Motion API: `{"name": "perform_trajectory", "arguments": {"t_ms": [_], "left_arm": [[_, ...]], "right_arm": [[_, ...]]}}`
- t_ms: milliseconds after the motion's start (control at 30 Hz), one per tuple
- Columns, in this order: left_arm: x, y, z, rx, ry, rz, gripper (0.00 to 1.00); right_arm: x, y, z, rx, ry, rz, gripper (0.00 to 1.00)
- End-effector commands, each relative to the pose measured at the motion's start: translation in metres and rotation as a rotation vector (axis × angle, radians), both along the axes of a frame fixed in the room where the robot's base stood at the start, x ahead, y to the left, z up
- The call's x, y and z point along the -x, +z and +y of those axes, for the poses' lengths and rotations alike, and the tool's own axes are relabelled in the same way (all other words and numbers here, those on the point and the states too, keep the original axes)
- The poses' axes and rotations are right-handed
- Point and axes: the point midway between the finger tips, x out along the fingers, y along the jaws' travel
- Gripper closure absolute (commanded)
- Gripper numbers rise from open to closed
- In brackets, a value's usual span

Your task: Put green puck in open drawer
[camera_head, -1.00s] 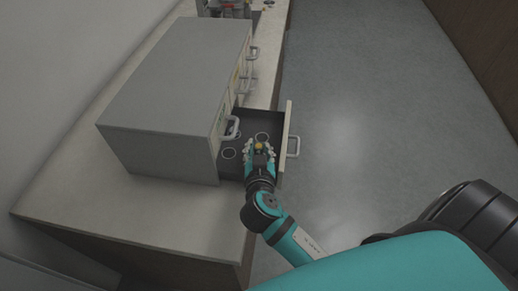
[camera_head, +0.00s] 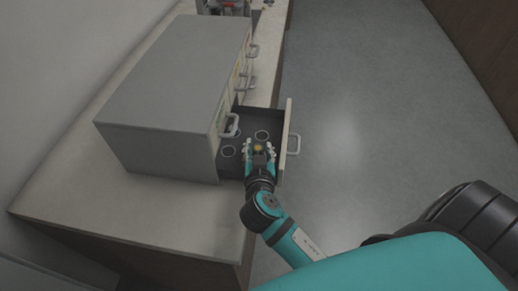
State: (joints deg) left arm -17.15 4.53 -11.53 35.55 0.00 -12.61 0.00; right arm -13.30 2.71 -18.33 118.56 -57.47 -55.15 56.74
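The open drawer (camera_head: 287,125) sticks out to the right from the grey cabinet, with round rings on its dark floor. My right gripper (camera_head: 259,144) reaches into the drawer's near part from below. Its pale fingertips stand apart on either side of a small round yellowish thing (camera_head: 258,148). That may be the puck, but its colour does not look clearly green. It seems to lie in the drawer between the fingers, though contact is too small to make out. My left gripper is not in view.
The grey cabinet (camera_head: 175,75) stands on a pale bench (camera_head: 130,208) and has more handles (camera_head: 248,82) on its drawer side. Some equipment (camera_head: 225,7) stands at the bench's far end. Open floor (camera_head: 350,130) lies to the right.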

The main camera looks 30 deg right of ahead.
Motion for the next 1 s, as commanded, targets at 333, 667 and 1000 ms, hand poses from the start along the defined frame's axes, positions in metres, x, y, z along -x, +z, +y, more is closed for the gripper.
{"name": "perform_trajectory", "arguments": {"t_ms": [333, 667, 1000], "left_arm": [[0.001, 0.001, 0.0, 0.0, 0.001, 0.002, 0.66], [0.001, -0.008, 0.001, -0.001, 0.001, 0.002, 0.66], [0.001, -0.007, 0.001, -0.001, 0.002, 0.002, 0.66]], "right_arm": [[0.029, 0.013, 0.016, -0.006, 0.002, 0.013, 0.62], [0.063, 0.03, 0.033, -0.003, 0.001, 0.007, 0.62], [0.064, 0.032, 0.034, -0.001, 0.002, 0.006, 0.7]]}}
